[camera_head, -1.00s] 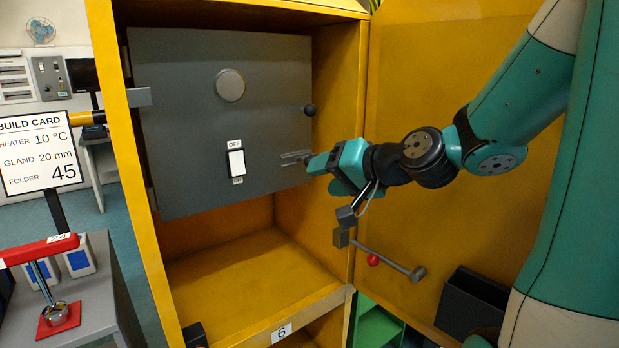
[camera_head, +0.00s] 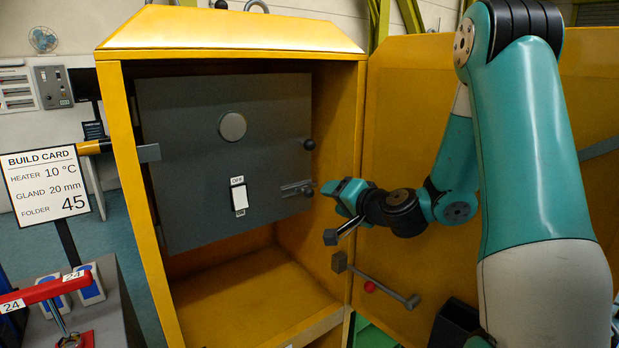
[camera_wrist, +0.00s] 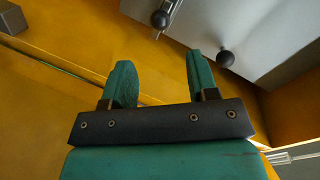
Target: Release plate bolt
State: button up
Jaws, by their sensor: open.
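The grey plate (camera_head: 200,130) hangs upright inside the yellow cabinet. A metal bolt (camera_head: 296,189) sits low on its right edge. A black ball knob (camera_head: 309,144) stands out higher on the same edge. My gripper (camera_head: 328,188) is just right of the bolt in the head view, apart from it as far as I can tell. In the wrist view my gripper (camera_wrist: 160,78) is open, with nothing between its green fingers. Two black knobs, one at the top (camera_wrist: 160,18) and one further right (camera_wrist: 225,58), lie beyond the fingertips, by the plate (camera_wrist: 265,25).
The plate carries an OFF rocker switch (camera_head: 239,198) and a round disc (camera_head: 232,126). The open yellow door (camera_head: 420,90) stands behind my arm. A lever with a red ball (camera_head: 370,286) is below my gripper. The cabinet floor (camera_head: 250,285) is clear.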

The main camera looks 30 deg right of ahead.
aim_at(312, 192)
jog(key=p+x, duration=0.6)
jog(key=x, duration=0.3)
jog(key=shift+w+a+r, duration=0.15)
jog(key=shift+w, duration=0.1)
jog(key=shift+w+f+p, duration=0.35)
jog(key=shift+w+p, duration=0.05)
jog(key=shift+w, duration=0.15)
